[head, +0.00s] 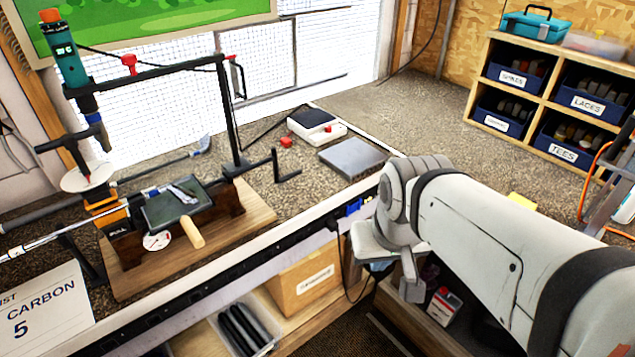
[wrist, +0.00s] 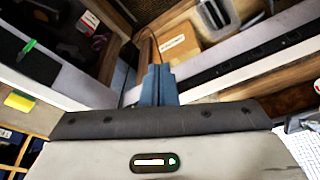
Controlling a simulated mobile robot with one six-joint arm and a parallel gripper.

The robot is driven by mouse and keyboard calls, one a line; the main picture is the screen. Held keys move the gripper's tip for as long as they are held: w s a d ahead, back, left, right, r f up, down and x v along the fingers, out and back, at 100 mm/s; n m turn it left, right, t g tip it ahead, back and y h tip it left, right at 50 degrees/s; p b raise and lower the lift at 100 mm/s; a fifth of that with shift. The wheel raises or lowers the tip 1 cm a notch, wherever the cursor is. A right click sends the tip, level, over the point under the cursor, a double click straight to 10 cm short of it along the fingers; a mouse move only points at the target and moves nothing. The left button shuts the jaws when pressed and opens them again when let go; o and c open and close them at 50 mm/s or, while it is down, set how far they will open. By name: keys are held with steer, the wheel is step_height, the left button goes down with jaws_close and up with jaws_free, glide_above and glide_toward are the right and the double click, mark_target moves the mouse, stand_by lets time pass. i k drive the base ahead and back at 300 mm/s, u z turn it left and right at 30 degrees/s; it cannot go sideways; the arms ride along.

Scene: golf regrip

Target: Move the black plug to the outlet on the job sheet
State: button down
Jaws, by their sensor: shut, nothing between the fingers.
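The job sheet (head: 42,312) is a white card at the lower left of the head view. It reads "CARBON" and "5", and its left part is cut off. A dark outlet strip (head: 215,290) runs along the bench's front edge. A small black plug (head: 335,225) appears to sit at its right part, with a black cord hanging below. My gripper (head: 380,266) is below the bench edge, right of the plug and partly hidden by my arm. In the wrist view its blue-grey fingers (wrist: 158,80) are together and empty, and the outlet strip (wrist: 225,64) is beyond them.
A cardboard box (head: 303,285) and a tray of dark grips (head: 243,330) are under the bench. A blue item (head: 353,207) is near the plug. A clamp stand (head: 150,90) fills the left bench. A scale (head: 317,122) and grey block (head: 352,157) stand farther right.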

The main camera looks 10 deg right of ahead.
mark_target(331, 224)
steer(key=z, duration=1.8)
steer(key=k, duration=1)
steer(key=u, duration=1.5)
steer(key=i, duration=1)
steer(key=u, duration=0.05)
